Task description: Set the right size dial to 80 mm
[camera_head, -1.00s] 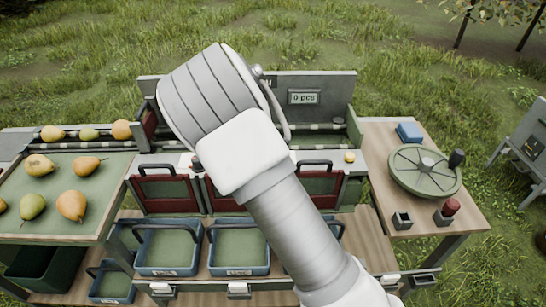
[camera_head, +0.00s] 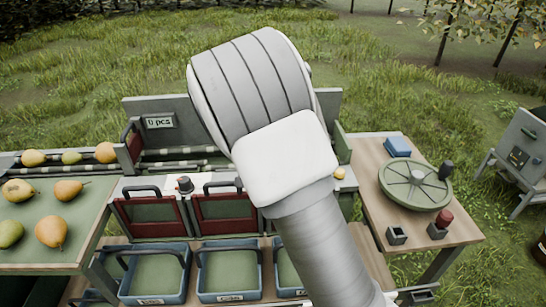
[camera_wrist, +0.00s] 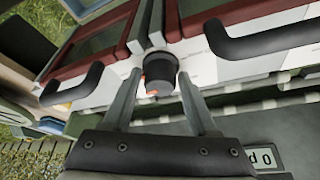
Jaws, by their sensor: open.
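In the wrist view a dark round dial (camera_wrist: 158,70) with a small orange mark at its edge sits on a pale panel between red-framed gates. My gripper (camera_wrist: 160,84) is open, with one finger on each side of this dial; I cannot tell whether they touch it. The dial's setting is not readable. In the head view my arm hides my gripper and this dial. Another dark-topped dial (camera_head: 185,184) shows there, left of my arm, between two gates.
A display reading 0 pcs (camera_head: 160,122) stands on the back panel. Blue crates (camera_head: 228,270) stand below the gates. Pears lie on the left tray (camera_head: 85,215). A side table with a green wheel (camera_head: 415,182) is at right.

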